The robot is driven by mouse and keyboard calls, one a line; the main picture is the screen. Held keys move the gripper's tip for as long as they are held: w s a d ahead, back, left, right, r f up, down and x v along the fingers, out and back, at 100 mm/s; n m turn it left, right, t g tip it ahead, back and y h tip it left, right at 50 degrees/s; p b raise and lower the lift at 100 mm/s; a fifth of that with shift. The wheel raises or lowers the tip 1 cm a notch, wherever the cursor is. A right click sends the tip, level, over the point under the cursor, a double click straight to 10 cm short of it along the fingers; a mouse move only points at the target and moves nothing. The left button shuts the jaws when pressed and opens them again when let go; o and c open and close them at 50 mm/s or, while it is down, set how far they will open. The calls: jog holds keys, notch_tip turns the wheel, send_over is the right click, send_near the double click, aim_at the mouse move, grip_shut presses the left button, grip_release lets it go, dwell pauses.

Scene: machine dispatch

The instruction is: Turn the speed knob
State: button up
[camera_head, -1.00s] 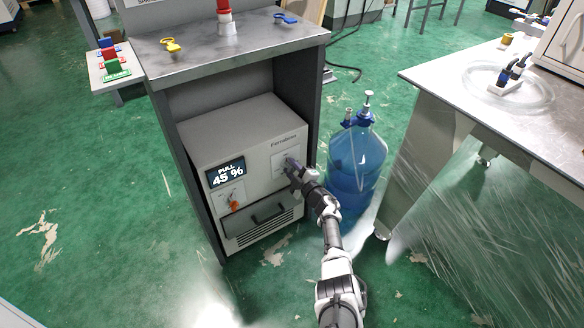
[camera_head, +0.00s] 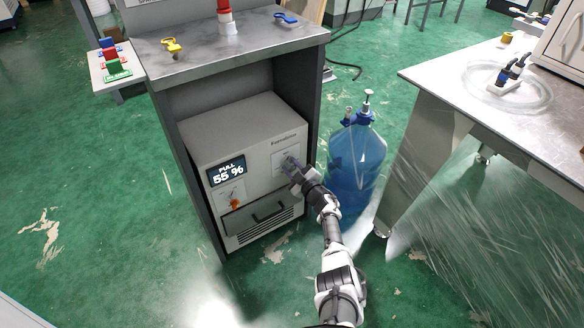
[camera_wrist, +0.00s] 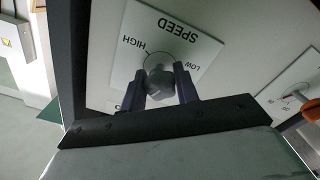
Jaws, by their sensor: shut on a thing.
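The speed knob (camera_wrist: 159,80) is a small grey knob on a white plate (camera_wrist: 160,40) marked SPEED, with HIGH and LOW beside it, upside down in the wrist view. My gripper (camera_wrist: 160,86) has one finger on each side of the knob and is shut on it. In the head view my gripper (camera_head: 292,167) is at the right side of the machine's front and hides the knob.
An orange knob (camera_head: 235,202) and a black handle (camera_head: 268,212) sit lower on the machine's front. A blue water bottle (camera_head: 357,165) stands close to the right of my arm. A metal table (camera_head: 440,75) is farther right. The machine sits under a steel-topped bench (camera_head: 210,50).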

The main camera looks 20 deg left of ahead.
jog(key=shift+r, duration=0.1)
jog(key=o, duration=1)
jog(key=shift+c, duration=0.2)
jog(key=p+v, duration=0.6)
jog(key=v, duration=0.7)
jog(key=shift+s+d, duration=0.25)
jog(key=shift+d, duration=0.05)
